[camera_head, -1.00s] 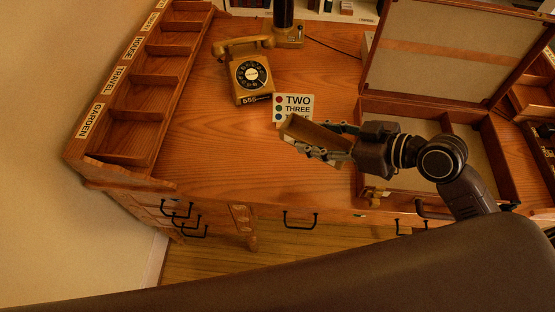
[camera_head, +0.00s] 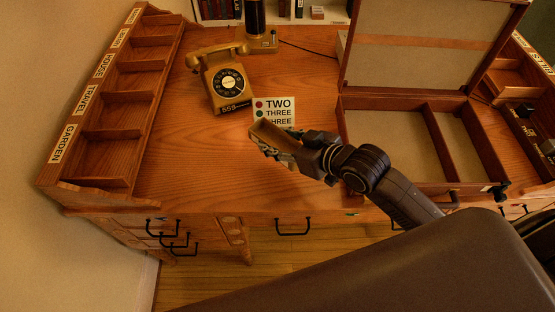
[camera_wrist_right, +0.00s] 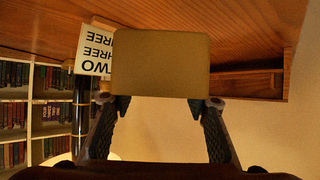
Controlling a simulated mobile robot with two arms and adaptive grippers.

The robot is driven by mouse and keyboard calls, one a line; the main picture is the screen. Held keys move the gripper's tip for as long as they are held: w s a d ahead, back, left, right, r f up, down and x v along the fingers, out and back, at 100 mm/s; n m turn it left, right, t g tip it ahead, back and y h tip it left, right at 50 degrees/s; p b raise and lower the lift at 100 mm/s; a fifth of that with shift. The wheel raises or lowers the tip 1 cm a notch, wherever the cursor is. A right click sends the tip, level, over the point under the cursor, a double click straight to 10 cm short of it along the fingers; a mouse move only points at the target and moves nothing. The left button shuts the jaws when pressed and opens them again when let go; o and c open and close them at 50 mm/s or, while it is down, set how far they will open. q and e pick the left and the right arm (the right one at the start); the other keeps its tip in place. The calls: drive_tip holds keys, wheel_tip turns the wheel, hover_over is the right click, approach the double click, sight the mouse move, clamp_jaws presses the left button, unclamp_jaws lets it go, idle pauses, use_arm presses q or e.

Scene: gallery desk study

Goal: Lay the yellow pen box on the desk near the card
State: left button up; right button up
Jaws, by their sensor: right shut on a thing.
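The yellow pen box (camera_head: 274,136) is a plain, dull yellow-brown box, held tilted in my right gripper (camera_head: 276,149). In the right wrist view the box (camera_wrist_right: 160,64) is large between the two fingertips (camera_wrist_right: 161,104), which are shut on its near end. The white card (camera_head: 281,104) with coloured dots and the words TWO and THREE is on the desk (camera_head: 190,150). The box is just in front of the card and covers its lower edge. The card also shows upside down in the right wrist view (camera_wrist_right: 92,52). I cannot tell how high the box is above the desk. My left gripper is not in view.
A yellow rotary telephone (camera_head: 226,83) stands behind and left of the card. A labelled wooden compartment rack (camera_head: 128,93) lines the left side. An open lidded wooden case (camera_head: 433,104) is at right. The desk left of the card is bare.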

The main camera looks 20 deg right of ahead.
sight(277, 166)
wheel_tip(277, 166, down, 8)
drive_tip(key=shift+f, duration=0.1)
idle(0.4)
drive_tip(key=o, duration=1.3)
drive_tip(key=shift+f, duration=0.15)
drive_tip(key=shift+o, duration=0.2)
drive_tip(key=v, duration=1.2)
